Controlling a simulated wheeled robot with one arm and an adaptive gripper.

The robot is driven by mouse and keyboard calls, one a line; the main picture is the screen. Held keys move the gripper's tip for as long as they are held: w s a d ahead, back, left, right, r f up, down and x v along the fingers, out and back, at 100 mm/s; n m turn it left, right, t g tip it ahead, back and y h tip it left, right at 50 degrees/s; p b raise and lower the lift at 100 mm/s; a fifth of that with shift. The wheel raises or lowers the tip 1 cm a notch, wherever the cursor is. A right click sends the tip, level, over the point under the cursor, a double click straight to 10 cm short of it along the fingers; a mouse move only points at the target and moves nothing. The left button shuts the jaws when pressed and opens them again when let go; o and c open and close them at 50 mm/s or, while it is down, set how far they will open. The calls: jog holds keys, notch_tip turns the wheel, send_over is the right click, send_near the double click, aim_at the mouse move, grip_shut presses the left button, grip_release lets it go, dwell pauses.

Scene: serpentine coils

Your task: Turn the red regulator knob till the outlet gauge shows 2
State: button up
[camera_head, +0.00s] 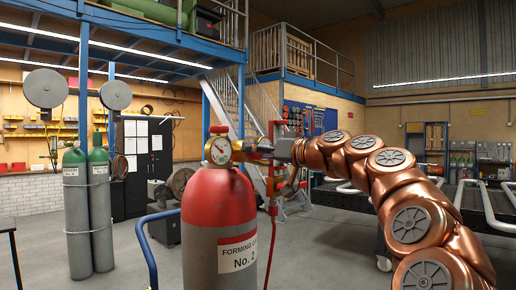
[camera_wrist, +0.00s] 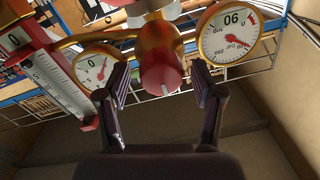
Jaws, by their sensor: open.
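The red regulator knob (camera_wrist: 161,70) shows end-on in the wrist view, on the brass regulator body (camera_wrist: 161,33). My gripper (camera_wrist: 159,82) is open, with one dark finger on each side of the knob and a visible gap at both sides. A small white gauge (camera_wrist: 91,70) is left of the knob, its red needle slanting. A larger white gauge (camera_wrist: 226,38) is at the right, its red needle toward the lower right. Their exact readings are too small to tell. In the head view, the regulator's gauge (camera_head: 218,151) sits atop the red-shouldered cylinder (camera_head: 219,200).
A clear scaled tube (camera_wrist: 55,84) in a red frame stands left of the small gauge. In the head view, a red hose (camera_head: 273,225) hangs right of the cylinder. Two green-topped cylinders (camera_head: 87,215) stand at the left. A blue cart handle (camera_head: 147,250) is near.

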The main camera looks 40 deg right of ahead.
jog(key=shift+w, duration=0.15)
jog(key=c, duration=1.1)
jog(key=shift+a, duration=0.1)
jog(key=shift+c, duration=0.2)
jog(key=m+p, duration=0.1)
jog(key=m, duration=0.4)
jog(key=shift+m+p, duration=0.3)
jog(key=shift+m, duration=0.1)
jog(key=m+p, duration=0.1)
jog(key=m, duration=0.2)
jog(key=shift+f+m+p, duration=0.2)
jog(key=shift+m+p, duration=0.6)
jog(key=shift+m, duration=0.7)
